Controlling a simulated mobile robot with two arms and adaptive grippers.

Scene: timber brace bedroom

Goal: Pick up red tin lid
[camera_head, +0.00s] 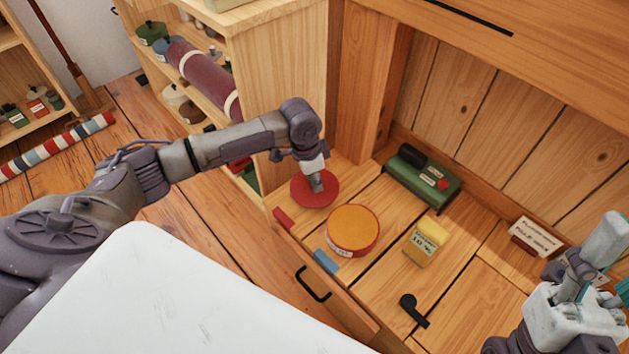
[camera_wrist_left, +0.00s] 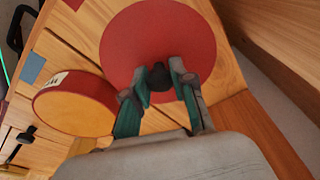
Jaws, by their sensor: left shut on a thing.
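The red tin lid (camera_head: 306,197) is a flat red disc with a small dark knob at its centre. It is at the left end of the wooden bench top, up and left of the round tin (camera_head: 352,231) with the orange-yellow top. My left gripper (camera_head: 317,182) is over the lid from above. In the left wrist view, its teal-padded fingers (camera_wrist_left: 160,82) are closed about the knob of the lid (camera_wrist_left: 130,42). I cannot tell whether the lid touches the wood. My right gripper (camera_head: 602,268) is at the lower right edge, partly cut off; its jaw opening is unclear.
A yellow labelled box (camera_head: 426,240), a green case (camera_head: 423,180), a black hook-shaped piece (camera_head: 413,311) and a label block (camera_head: 535,238) occupy the bench. Small red (camera_head: 284,218) and blue (camera_head: 326,262) blocks lie near its front edge. A wooden shelf (camera_head: 280,85) stands behind my left arm.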

